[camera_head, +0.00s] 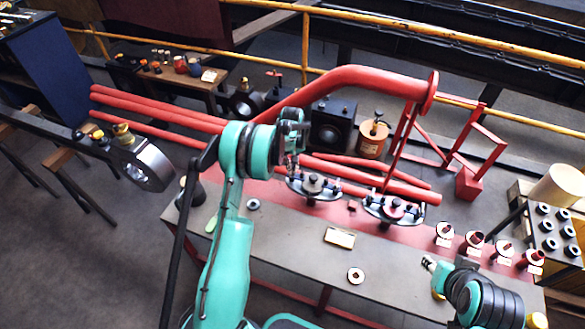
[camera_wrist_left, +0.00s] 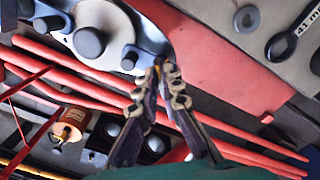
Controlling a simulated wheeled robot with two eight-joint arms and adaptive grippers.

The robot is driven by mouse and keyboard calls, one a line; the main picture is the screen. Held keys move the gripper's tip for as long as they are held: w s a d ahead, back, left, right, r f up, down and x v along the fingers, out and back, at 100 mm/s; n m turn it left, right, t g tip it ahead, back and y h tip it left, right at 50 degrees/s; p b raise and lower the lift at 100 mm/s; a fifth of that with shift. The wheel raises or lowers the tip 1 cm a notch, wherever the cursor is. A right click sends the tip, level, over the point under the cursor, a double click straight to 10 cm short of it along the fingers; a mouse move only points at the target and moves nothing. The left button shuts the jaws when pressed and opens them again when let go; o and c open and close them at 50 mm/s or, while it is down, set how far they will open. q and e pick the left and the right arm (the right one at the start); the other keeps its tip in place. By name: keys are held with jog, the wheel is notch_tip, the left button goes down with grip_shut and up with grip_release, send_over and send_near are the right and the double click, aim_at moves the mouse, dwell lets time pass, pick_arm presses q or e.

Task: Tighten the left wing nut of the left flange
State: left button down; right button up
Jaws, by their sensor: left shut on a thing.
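The left flange (camera_head: 313,188) is a grey plate with a dark round boss, mounted at the red bench strip. It also shows at the top of the left wrist view (camera_wrist_left: 103,35). My left gripper (camera_head: 293,168) reaches down to the flange's left end. In the left wrist view its fingertips (camera_wrist_left: 158,68) are closed together at the flange's edge, on the left wing nut, which they mostly hide; only a small yellowish bit shows between them. The right flange (camera_head: 394,209) stands apart to the right. My right gripper (camera_head: 430,263) is over the bench's right part, its finger opening unclear.
Red pipes (camera_head: 345,180) run behind the flanges, with a copper-coloured canister (camera_head: 373,138) beyond.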

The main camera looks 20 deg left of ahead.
pick_arm(q)
jog(key=m, duration=0.4)
jog(key=shift+a, duration=0.15)
jog(key=shift+m+b, duration=0.3)
jog(key=shift+m, duration=1.5)
jog(key=shift+a+m, duration=0.1)
jog(key=shift+m, duration=0.2)
jog(key=c, duration=1.7)
grip_release()
notch_tip(320, 180, up, 12)
